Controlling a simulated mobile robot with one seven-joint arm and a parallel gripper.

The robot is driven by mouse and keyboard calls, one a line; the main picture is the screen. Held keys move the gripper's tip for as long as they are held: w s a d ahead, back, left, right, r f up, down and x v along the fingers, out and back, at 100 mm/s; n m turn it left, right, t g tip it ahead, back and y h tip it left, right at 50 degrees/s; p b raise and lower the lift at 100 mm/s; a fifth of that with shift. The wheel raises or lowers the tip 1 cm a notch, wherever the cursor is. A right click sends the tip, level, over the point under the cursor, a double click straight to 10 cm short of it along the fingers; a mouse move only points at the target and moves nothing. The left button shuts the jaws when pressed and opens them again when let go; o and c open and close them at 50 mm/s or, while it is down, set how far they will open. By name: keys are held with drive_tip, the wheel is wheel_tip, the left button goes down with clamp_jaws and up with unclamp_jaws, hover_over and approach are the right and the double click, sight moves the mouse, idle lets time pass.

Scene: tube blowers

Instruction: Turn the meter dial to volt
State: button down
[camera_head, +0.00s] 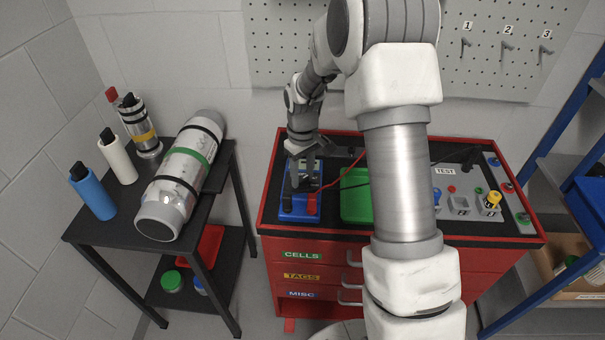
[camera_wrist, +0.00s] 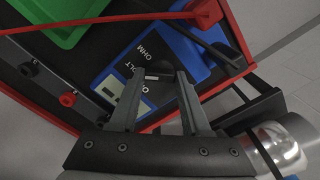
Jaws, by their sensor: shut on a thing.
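The blue meter (camera_head: 299,212) lies on the left part of the red cabinet's dark top. The black dial (camera_wrist: 156,70) shows between my fingertips, beside the VOLT label. My gripper (camera_wrist: 157,77) is shut on the dial. In the head view my gripper (camera_head: 304,174) reaches down over the meter and hides its face. I cannot tell which label the dial points to.
A red lead (camera_head: 338,182) runs from the meter, near a green tray (camera_head: 355,196). A test panel (camera_head: 461,205) with buttons stands at the right of the top. A black side table (camera_head: 123,213) at left holds bottles and a large cylinder (camera_head: 181,176).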

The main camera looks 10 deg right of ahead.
sight(302, 179)
drive_tip(key=shift+c, duration=1.8)
unclamp_jaws()
wheel_tip(302, 179, up, 18)
drive_tip(key=p, duration=0.1)
drive_tip(key=shift+f, duration=0.25)
drive_tip(key=s+r+m+t, duration=0.2)
drive_tip(key=s+r, duration=0.3)
drive_tip(key=s, duration=0.4)
drive_tip(key=s+r+m+t, duration=0.2)
drive_tip(key=s+r, duration=0.3)
drive_tip(key=s, duration=0.5)
drive_tip(key=s+f+m+t, duration=0.1)
drive_tip(key=s+f, duration=0.1)
drive_tip(key=s, duration=0.6)
drive_tip(key=shift+m+t, duration=0.3)
